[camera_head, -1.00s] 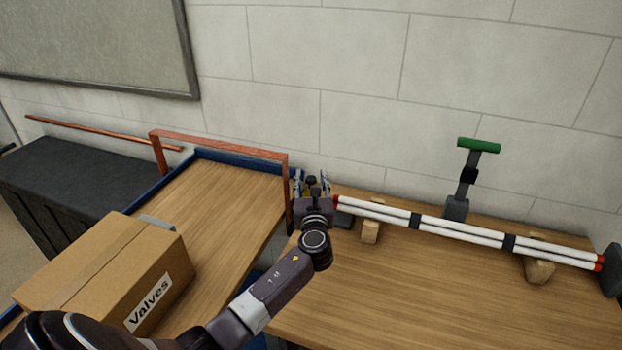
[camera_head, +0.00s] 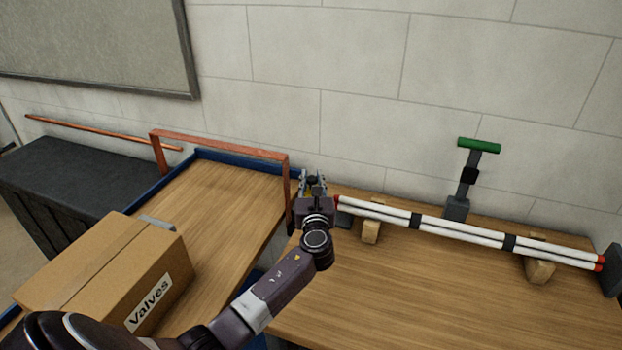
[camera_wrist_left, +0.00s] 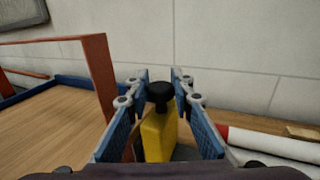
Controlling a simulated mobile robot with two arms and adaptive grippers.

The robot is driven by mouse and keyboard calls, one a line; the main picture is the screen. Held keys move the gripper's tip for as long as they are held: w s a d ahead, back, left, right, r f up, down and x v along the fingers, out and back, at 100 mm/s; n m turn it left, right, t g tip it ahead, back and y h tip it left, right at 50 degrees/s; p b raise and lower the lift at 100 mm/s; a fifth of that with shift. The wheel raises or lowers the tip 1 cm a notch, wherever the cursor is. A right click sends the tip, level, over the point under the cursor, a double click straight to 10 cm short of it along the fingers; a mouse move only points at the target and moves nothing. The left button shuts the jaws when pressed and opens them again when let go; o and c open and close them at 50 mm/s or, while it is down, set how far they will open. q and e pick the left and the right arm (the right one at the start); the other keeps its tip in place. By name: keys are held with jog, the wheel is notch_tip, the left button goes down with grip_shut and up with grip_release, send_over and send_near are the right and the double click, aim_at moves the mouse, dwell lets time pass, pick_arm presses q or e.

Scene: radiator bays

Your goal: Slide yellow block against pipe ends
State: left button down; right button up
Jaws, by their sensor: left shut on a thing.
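The yellow block (camera_wrist_left: 158,136), topped by a black knob (camera_wrist_left: 159,92), sits between the blue-padded fingers of my left gripper (camera_wrist_left: 162,78) in the left wrist view. My left gripper (camera_head: 313,180) is shut on it at the back left of the right-hand bench; in the head view the gripper mostly hides the block. The bundle of white pipes (camera_head: 455,230) lies just right of the gripper, with red left ends (camera_head: 337,200). One red end also shows in the left wrist view (camera_wrist_left: 224,132). I cannot tell whether block and pipe ends touch. My right gripper is not in view.
Wooden supports (camera_head: 371,232) hold the pipes. A dark end plate (camera_head: 612,270) stands at their right end, a green-handled clamp (camera_head: 463,180) behind. A copper-coloured frame (camera_head: 222,145) rises left of my gripper. A Valves box (camera_head: 105,270) stands front left. The bench front is clear.

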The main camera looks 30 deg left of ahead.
pick_arm(q)
jog(key=d, duration=0.3)
jog(key=w+d, duration=0.1)
jog(key=d, duration=0.1)
jog(key=w+d, duration=0.1)
jog(key=d, duration=0.2)
jog(key=shift+d+f, duration=0.1)
jog(key=shift+d, duration=0.25)
jog(key=c, duration=1.7)
grip_release()
jog(key=shift+o, duration=0.2)
jog(key=v, duration=1.2)
jog(key=shift+a, duration=0.1)
